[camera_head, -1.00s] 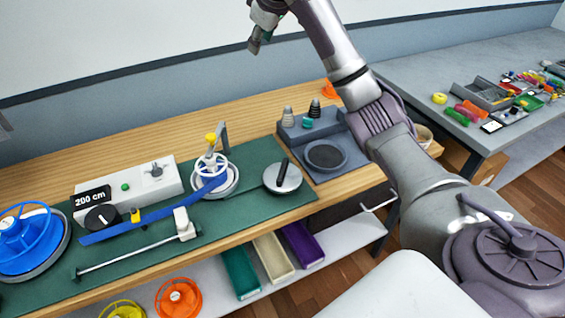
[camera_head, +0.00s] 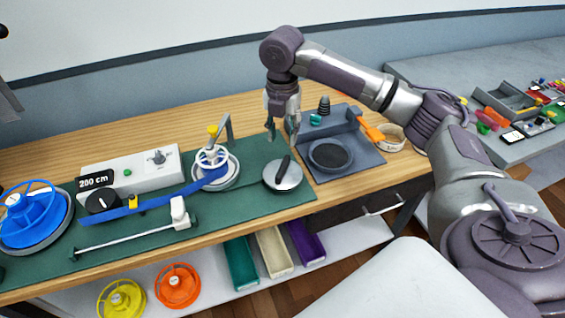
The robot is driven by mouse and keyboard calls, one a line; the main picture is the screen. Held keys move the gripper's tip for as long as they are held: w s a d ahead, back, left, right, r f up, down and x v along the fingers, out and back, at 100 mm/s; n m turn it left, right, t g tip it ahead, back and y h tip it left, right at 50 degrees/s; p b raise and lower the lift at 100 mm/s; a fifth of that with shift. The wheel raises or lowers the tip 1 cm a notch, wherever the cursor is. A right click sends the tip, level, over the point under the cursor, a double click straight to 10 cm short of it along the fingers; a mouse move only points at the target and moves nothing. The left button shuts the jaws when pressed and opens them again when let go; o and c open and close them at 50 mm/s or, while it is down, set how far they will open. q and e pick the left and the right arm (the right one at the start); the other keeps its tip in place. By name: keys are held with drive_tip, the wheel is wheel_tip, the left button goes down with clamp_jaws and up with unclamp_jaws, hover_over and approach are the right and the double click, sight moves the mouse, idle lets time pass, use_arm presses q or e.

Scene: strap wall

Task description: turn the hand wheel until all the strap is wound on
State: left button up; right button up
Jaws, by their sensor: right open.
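The hand wheel (camera_head: 289,179) is a round grey disc with a black crank handle (camera_head: 282,168), flat on the right end of the green mat. The blue strap (camera_head: 160,203) runs from near the blue spool (camera_head: 36,221) on the left, past the measuring unit, to the white reel (camera_head: 212,160), where blue shows around its base. A display on the unit (camera_head: 150,172) reads 200 cm. My right gripper (camera_head: 282,139) is open and empty, pointing down above and just behind the hand wheel, apart from its handle. My left gripper does not show.
A grey station with a round dark pad (camera_head: 331,154) stands right of the wheel, with an orange piece (camera_head: 372,131) and a white ring (camera_head: 391,138) beyond. A rod (camera_head: 125,240) lies in front of the strap. Spools (camera_head: 178,286) and bins (camera_head: 273,252) sit on the shelf below.

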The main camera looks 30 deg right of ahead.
sight(283, 165)
wheel_tip(283, 165, down, 11)
drive_tip(key=shift+p, duration=0.55)
clamp_jaws()
